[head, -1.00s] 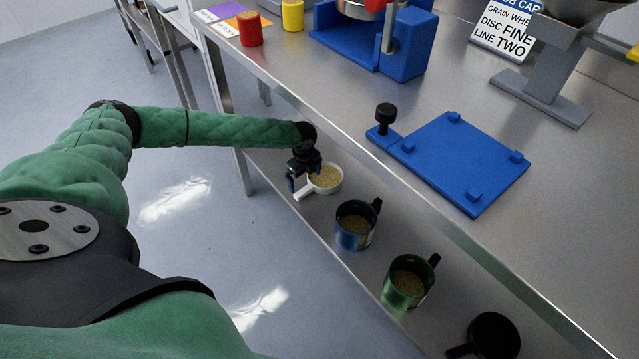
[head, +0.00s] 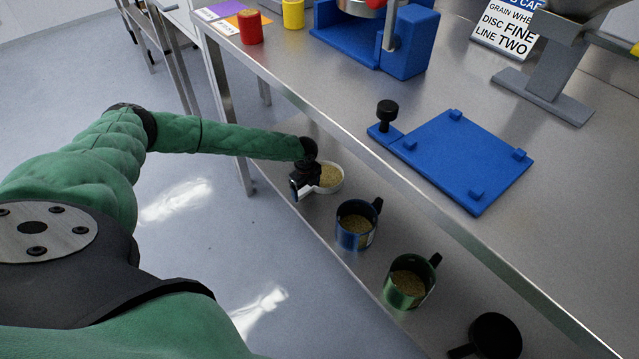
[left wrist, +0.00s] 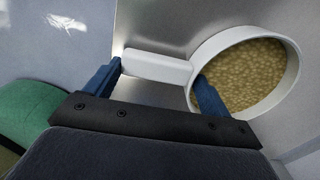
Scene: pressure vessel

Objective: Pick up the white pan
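The white pan (head: 330,178) stands on the lower shelf, filled with tan grain. It also shows in the left wrist view (left wrist: 291,75), where its white handle (left wrist: 157,66) points left. My left gripper (head: 303,190) is at the handle. In the left wrist view the open fingers (left wrist: 157,82) are set wide apart, one near the handle's free end and one at the pan's near rim. Whether either finger touches the pan cannot be told. My right gripper is not in view.
A blue mug (head: 356,226) and a green mug (head: 409,281), both with grain, stand along the lower shelf. A black pan (head: 495,336) is at its near end. The steel table top (head: 335,98) overhangs the shelf, with a blue plate (head: 460,160) on it.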

